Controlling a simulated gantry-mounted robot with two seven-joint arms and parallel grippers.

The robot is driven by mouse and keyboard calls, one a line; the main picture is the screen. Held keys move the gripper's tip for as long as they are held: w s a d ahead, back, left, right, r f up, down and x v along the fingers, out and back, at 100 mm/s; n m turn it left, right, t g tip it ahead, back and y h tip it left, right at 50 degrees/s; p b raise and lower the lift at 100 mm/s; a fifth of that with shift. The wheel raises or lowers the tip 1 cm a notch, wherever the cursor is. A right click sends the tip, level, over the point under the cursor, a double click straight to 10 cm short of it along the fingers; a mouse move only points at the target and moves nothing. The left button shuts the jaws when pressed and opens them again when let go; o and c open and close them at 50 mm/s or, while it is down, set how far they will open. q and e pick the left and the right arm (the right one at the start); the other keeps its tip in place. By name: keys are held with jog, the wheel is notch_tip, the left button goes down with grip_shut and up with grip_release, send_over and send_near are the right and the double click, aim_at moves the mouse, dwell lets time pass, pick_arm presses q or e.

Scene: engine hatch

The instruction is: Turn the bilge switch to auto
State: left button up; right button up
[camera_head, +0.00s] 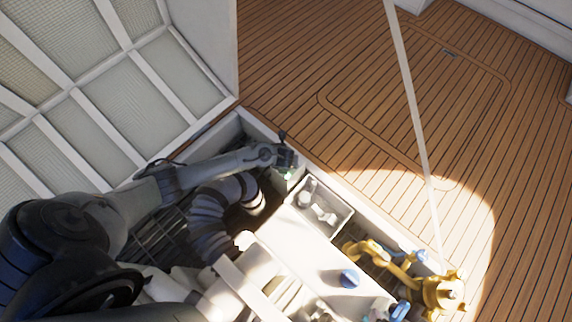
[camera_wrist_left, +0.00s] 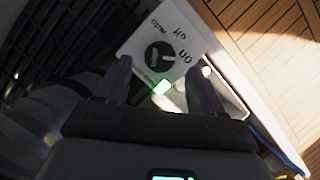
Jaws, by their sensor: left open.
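The bilge switch is a black round knob (camera_wrist_left: 159,56) on a white panel (camera_wrist_left: 138,42), seen in the left wrist view. The panel reads "auto", "off" and "on" around the knob's upper and right sides. I cannot tell which label the knob points to. My left gripper (camera_wrist_left: 158,84) is open, its two dark fingers apart on either side, just short of the knob. A green light glows between the fingers. In the head view my left gripper (camera_head: 287,161) is at the hatch's far edge and largely hides the switch. My right gripper is not in view.
A white open box (camera_head: 320,212) with fittings lies right of the gripper. Thick ribbed hoses (camera_head: 212,218) lie below my arm. Yellow pipework (camera_head: 440,290) with blue handles is at the lower right. The wooden deck (camera_head: 360,90) beyond the hatch is clear.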

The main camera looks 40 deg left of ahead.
pick_arm(q)
jog(key=b+x, duration=0.1)
jog(key=x, duration=0.1)
jog(key=shift+w+a+f, duration=0.15)
jog(key=shift+f, duration=0.15)
jog(key=shift+w+a+f+b, duration=0.1)
jog(key=shift+w+f+b, duration=0.1)
jog(key=shift+f+b, duration=0.35)
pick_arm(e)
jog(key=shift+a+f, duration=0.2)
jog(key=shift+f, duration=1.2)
pick_arm(q)
jog(key=shift+c, duration=0.6)
jog(key=c, duration=0.9)
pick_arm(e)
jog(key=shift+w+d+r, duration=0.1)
